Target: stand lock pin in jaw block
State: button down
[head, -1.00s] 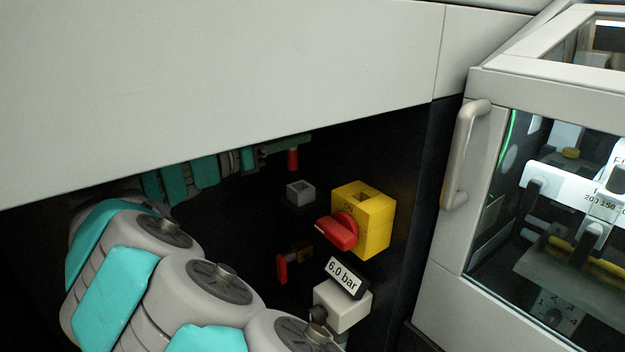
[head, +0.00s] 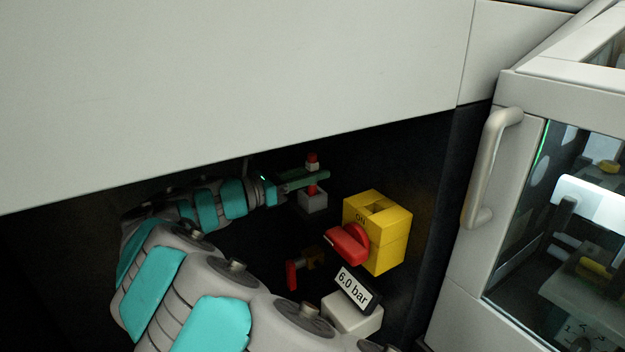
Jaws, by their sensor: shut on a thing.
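The lock pin (head: 312,189) is red with a pale band near its top and is upright. My gripper (head: 311,179) is shut on it, with the green fingers around its middle. The pin's top stands above the fingers and its lower part shows below them. A small grey block (head: 313,204), which looks like the jaw block, is directly under the pin on the dark wall. The pin's lower end meets the block's open top in this view. Whether it is inside the opening or just above or in front of it, I cannot tell.
A yellow switch box (head: 390,240) with a square top opening and red knob (head: 348,244) is right of the block. Below are a red-handled valve (head: 291,274) and a 6.0 bar gauge (head: 353,288). A large pale panel (head: 230,80) overhangs my arm.

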jog(key=shift+f, duration=0.5)
jog(key=shift+f, duration=0.1)
jog(key=c, duration=0.7)
grip_release()
jog(key=shift+s+a, duration=0.1)
jog(key=shift+a, duration=0.05)
jog(key=v, duration=1.1)
jog(key=shift+s+a+p, duration=0.2)
jog(key=shift+p, duration=0.1)
